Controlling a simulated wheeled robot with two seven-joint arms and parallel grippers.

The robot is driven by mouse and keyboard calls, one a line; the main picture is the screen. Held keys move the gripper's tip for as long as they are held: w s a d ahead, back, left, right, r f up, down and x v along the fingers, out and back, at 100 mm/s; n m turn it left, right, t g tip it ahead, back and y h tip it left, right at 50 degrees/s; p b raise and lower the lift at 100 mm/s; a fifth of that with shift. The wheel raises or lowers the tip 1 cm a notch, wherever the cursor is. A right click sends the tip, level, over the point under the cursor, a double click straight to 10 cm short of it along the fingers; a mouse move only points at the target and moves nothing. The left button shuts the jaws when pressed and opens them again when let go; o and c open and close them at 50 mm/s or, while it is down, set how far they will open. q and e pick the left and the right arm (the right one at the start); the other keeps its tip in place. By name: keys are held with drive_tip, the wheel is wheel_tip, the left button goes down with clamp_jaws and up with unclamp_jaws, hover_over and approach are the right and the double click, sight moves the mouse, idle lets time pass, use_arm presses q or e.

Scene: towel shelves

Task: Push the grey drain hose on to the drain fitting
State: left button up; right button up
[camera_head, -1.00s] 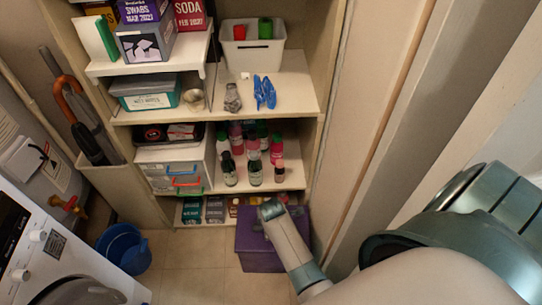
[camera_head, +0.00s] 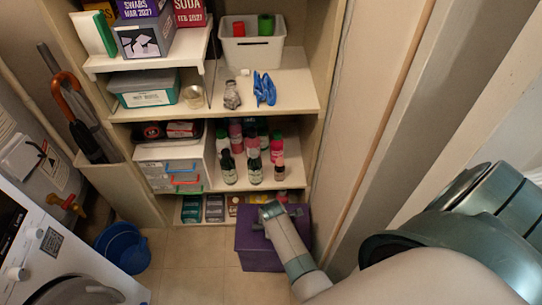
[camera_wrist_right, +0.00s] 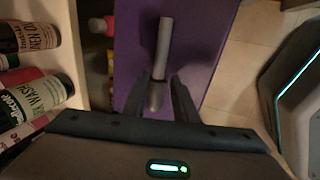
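I cannot make out the grey drain hose for certain in either view. An orange-brown valve-like fitting (camera_head: 68,203) sticks out of the pale tank at the left; I cannot tell whether it is the drain fitting. My right gripper (camera_wrist_right: 161,76) points down over a purple box (camera_wrist_right: 202,45). The box also shows on the floor in the head view (camera_head: 255,256). My right fingers stand apart on either side of the near end of a grey bar (camera_wrist_right: 164,40) in front of the box's purple surface. I see a gap beside the right finger. My left gripper is out of view.
The shelf unit (camera_head: 285,95) holds bottles, boxes and a white bin (camera_head: 251,50). A wall is close at right. Tiled floor (camera_head: 190,265) is clear in the middle.

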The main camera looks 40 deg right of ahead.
drive_tip(key=x, duration=0.3)
drive_tip(key=shift+d+f+b, duration=0.1)
drive_tip(key=shift+d+b, duration=0.05)
drive_tip(key=shift+b, duration=0.25)
drive_tip(key=shift+f, duration=0.15)
clamp_jaws()
